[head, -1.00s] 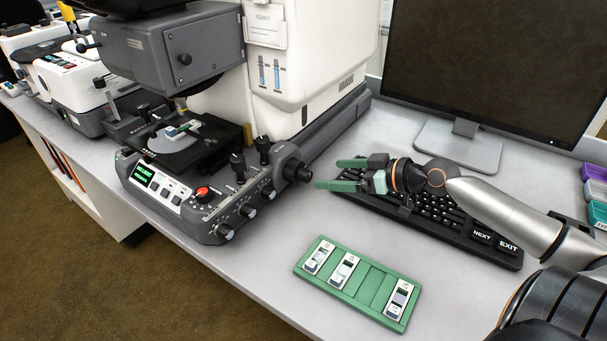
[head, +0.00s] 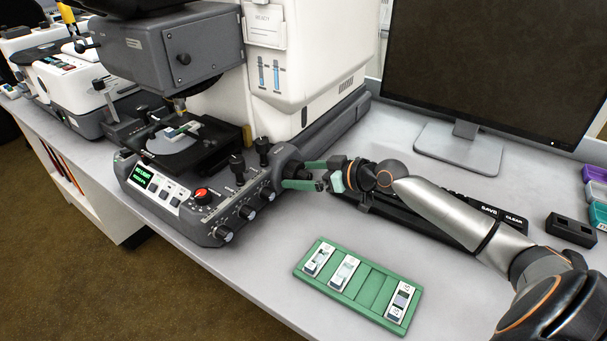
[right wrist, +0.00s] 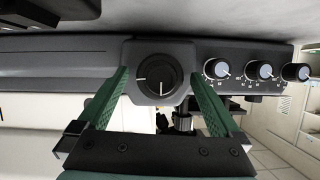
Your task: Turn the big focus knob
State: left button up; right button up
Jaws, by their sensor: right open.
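The big focus knob (right wrist: 157,80) is a black round knob on the side of the grey microscope base (head: 205,195). In the right wrist view it faces me, between my two green fingers. In the head view the knob is mostly hidden by my right gripper (head: 303,174), whose fingers reach it from the right. The right gripper (right wrist: 157,88) is open, with one finger on each side of the knob. I cannot tell whether the fingers touch it. My left gripper is not in view.
Smaller knobs (right wrist: 263,71) line the adjoining panel. A green slide tray (head: 362,290) holding several slides lies in front on the table. A keyboard (head: 430,222) lies under my right arm, before the monitor (head: 500,70). The table between tray and microscope is clear.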

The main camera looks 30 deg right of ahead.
jog(key=shift+w, duration=0.1)
jog(key=shift+c, duration=0.2)
jog(key=c, duration=1.3)
